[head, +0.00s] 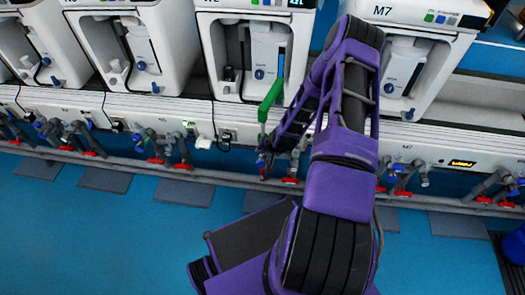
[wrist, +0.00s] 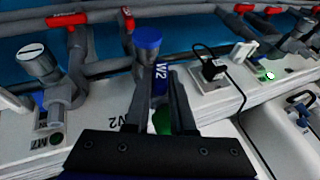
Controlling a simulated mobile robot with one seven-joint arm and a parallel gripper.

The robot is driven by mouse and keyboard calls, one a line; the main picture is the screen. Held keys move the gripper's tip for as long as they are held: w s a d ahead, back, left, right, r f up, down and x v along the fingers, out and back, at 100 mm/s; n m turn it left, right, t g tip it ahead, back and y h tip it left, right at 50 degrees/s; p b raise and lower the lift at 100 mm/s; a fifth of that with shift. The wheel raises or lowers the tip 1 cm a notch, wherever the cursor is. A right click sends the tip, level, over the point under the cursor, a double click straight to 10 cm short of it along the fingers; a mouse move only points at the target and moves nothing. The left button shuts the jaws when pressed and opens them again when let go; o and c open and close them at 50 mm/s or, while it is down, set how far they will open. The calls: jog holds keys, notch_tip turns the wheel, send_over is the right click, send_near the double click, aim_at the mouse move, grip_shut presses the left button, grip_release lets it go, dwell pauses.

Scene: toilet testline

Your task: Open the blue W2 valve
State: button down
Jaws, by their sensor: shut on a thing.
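The blue W2 valve (wrist: 148,40) has a round blue cap on a grey pipe fitting in the wrist view. A blue strip marked W2 (wrist: 161,76) extends from it between my fingertips. My gripper (wrist: 158,82) is shut on this blue part, with a dark finger on each side. In the head view my gripper (head: 267,160) is down at the pipe row below the middle machine. The valve is hard to make out there, as my arm and gripper cover that spot.
Red-handled taps (wrist: 68,20) and a grey-capped fitting (wrist: 32,56) stand nearby. A black plug with a cable (wrist: 212,68) is right of the valve. White machines (head: 140,45) line the back; blue floor (head: 90,240) is open in front.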

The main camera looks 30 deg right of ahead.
jog(key=shift+a+g+h, duration=0.15)
jog(key=shift+g+h, duration=0.15)
jog(key=shift+s+f+n+g+h, duration=0.1)
jog(key=shift+n+g+h, duration=0.2)
jog(key=shift+g+h, duration=0.5)
jog(key=shift+h, duration=0.6)
jog(key=c, duration=0.8)
grip_release()
jog(key=shift+o, duration=0.2)
jog(key=shift+r, duration=0.2)
